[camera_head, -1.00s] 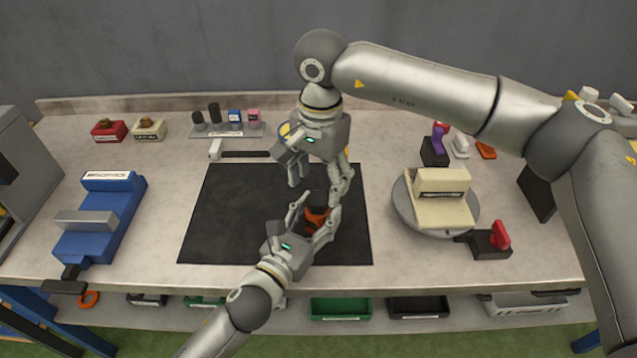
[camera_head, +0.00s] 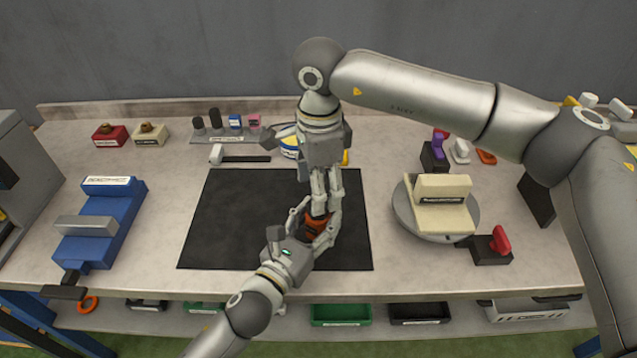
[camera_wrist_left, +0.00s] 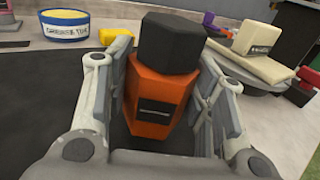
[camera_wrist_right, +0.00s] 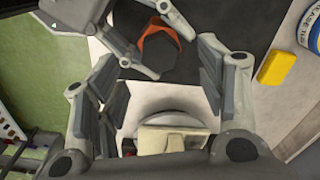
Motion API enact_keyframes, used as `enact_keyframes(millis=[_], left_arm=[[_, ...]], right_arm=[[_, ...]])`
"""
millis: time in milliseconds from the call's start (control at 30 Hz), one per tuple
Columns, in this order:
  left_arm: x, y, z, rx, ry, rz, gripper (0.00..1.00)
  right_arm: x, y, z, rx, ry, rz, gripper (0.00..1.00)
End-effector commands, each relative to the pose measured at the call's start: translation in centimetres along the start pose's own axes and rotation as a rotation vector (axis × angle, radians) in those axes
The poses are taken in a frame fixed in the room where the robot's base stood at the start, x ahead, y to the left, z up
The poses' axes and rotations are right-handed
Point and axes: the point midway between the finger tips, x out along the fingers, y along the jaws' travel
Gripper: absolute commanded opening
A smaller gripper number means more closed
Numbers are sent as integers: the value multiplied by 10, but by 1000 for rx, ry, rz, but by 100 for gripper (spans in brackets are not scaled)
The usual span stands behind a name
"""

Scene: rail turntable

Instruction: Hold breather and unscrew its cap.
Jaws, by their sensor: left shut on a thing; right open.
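The breather has an orange body (camera_head: 315,224) with a dark label strip. It stands between my left gripper's fingers in the left wrist view (camera_wrist_left: 157,95). Its black cap (camera_wrist_left: 185,42) sits on top of the body. My left gripper (camera_head: 314,222) is shut on the orange body, a finger on each side. My right gripper (camera_head: 328,206) points down and is open and empty. In the right wrist view, the cap (camera_wrist_right: 155,54) lies beyond the open fingers (camera_wrist_right: 160,95), not between them. In the head view, the right fingers hide the cap.
A black mat (camera_head: 235,220) lies below the grippers. A blue fixture (camera_head: 103,225) stands left; a turntable (camera_head: 404,212) with a cream block (camera_head: 440,205) stands right. A blue-and-yellow tub (camera_head: 290,147) and a yellow block (camera_wrist_right: 276,67) are behind. The mat's left part is clear.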

Motion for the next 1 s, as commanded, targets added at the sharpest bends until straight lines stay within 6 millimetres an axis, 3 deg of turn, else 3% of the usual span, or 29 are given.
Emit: enact_keyframes(millis=[233,567,1000], left_arm=[[0,0,1,0,-2,0,7],[0,0,1,0,-2,0,7],[0,0,1,0,-2,0,7]], right_arm=[[0,0,0,272,6,0,64],[0,0,0,446,9,0,64],[0,0,1,883,17,0,64]])
